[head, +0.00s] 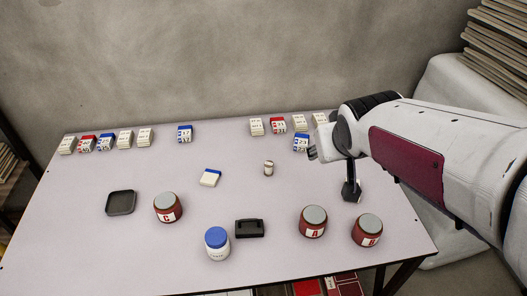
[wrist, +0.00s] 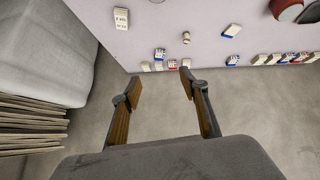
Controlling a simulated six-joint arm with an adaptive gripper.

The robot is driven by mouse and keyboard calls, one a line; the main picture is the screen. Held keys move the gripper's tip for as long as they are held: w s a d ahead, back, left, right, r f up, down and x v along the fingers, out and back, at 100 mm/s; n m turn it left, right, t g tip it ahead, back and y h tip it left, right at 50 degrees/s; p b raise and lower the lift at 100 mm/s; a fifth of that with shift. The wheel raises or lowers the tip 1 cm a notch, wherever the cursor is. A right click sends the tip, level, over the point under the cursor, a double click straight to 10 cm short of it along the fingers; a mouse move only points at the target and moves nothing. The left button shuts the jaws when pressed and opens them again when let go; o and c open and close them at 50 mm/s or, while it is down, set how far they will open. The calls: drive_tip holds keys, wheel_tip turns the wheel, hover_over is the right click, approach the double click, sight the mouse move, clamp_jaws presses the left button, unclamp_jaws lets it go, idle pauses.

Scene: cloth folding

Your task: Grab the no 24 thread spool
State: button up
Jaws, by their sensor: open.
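A small pale cylinder, perhaps a thread spool (head: 268,168), stands upright near the middle of the table; it also shows in the wrist view (wrist: 186,38). Its marking is too small to read, and I cannot make out a number 24 anywhere. Numbered blocks stand along the back edge, among them a blue-and-white one reading about 23 (head: 301,143). My gripper (wrist: 161,81) is open and empty, with its fingers spread apart. It is over the right part of the table, to the right of the small cylinder and touching nothing that I can see.
Red-brown jars A (head: 313,222), B (head: 367,230) and C (head: 168,208), a blue-lidded jar (head: 217,244) and a black holder (head: 249,229) stand at the front. A dark tray (head: 121,203) lies left. A blue-white box (head: 210,178) lies mid-table. A labelled pale block (wrist: 121,20) shows in the wrist view.

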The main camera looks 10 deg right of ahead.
drive_tip(key=w+d+f+n+t, duration=0.1)
drive_tip(key=w+f, duration=0.1)
drive_tip(key=w, duration=0.5)
drive_tip(key=w+f+t, duration=0.1)
drive_tip(key=w+f, duration=0.2)
drive_tip(key=w, duration=0.4)
drive_tip(key=n+t+y, duration=0.2)
drive_tip(key=n+y, duration=0.1)
drive_tip(key=y, duration=0.1)
hover_over(272, 167)
drive_tip(key=s+d, duration=0.3)
drive_tip(key=d, duration=0.2)
wheel_tip(272, 167, down, 18)
drive_tip(key=a+f+y, duration=0.1)
drive_tip(key=f, duration=0.2)
drive_tip(key=a+f+y, duration=0.1)
drive_tip(key=f, duration=0.2)
drive_tip(key=a+f+y, duration=0.1)
drive_tip(key=f, duration=0.3)
drive_tip(key=shift+w+a+n, duration=0.2)
drive_tip(key=shift+w+n, duration=0.15)
drive_tip(key=shift+n, duration=0.05)
drive_tip(key=shift+s+a+f+y, duration=0.15)
drive_tip(key=shift+a+f+y, duration=0.15)
drive_tip(key=shift+f, duration=0.3)
drive_tip(key=shift+x, duration=2.45)
drive_tip(key=c, duration=1.1)
